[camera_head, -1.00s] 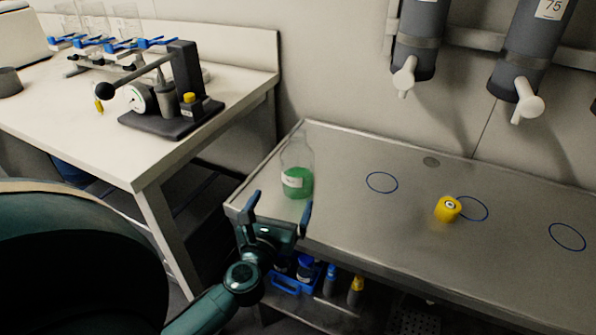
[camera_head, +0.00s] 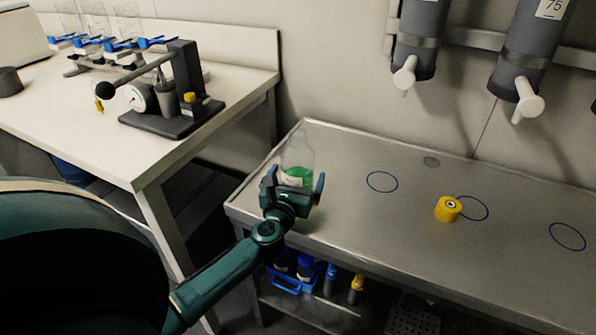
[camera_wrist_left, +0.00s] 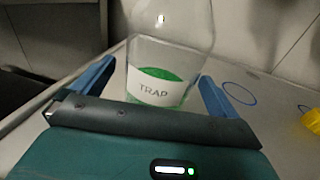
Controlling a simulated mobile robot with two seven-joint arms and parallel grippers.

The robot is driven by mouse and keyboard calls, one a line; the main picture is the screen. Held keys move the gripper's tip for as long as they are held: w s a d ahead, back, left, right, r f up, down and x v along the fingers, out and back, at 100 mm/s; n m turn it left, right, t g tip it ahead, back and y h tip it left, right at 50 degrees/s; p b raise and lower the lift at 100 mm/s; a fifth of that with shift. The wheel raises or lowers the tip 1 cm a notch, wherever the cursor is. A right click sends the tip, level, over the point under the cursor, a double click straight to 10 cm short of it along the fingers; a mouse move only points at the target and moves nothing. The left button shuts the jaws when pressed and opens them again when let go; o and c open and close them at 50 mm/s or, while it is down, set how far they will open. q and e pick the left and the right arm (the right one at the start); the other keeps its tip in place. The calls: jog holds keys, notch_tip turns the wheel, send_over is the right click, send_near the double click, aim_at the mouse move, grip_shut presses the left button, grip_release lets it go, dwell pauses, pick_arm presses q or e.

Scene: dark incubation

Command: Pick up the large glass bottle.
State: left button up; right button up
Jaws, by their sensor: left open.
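The large glass bottle (camera_head: 298,158) stands upright on the metal table, clear glass with green contents low down and a white label. In the left wrist view the bottle (camera_wrist_left: 168,60) shows its label reading "TRAP". My left gripper (camera_head: 296,184) is in front of the bottle at the table's near left corner, its jaws open. In the left wrist view the blue fingers of my left gripper (camera_wrist_left: 155,88) lie to either side of the bottle's lower part, with gaps. The bottle's base is partly hidden by the gripper. My right gripper is not in view.
A yellow cap-like object (camera_head: 447,209) sits on the metal table (camera_head: 400,230) to the right, among blue drawn circles. A white bench (camera_head: 90,130) with a black lever device (camera_head: 172,105) stands at the left. Grey cylinders with white spouts (camera_head: 420,40) hang above.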

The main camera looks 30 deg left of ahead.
aim_at(295, 143)
pick_arm(q)
jog(key=shift+c, duration=0.5)
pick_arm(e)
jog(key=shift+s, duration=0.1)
pick_arm(q)
jog(key=c, duration=1.3)
jog(key=shift+r, duration=0.1)
jog(key=shift+c, duration=0.3)
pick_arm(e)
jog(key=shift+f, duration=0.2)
pick_arm(q)
jog(key=shift+r, duration=0.15)
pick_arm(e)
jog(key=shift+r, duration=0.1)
pick_arm(q)
jog(key=shift+r+p, duration=0.35)
jog(key=shift+r, duration=0.05)
notch_tip(295, 143, up, 8)
jog(key=p, duration=0.4)
jog(key=shift+f, duration=0.15)
jog(key=shift+r+p, duration=0.35)
jog(key=shift+r, duration=0.25)
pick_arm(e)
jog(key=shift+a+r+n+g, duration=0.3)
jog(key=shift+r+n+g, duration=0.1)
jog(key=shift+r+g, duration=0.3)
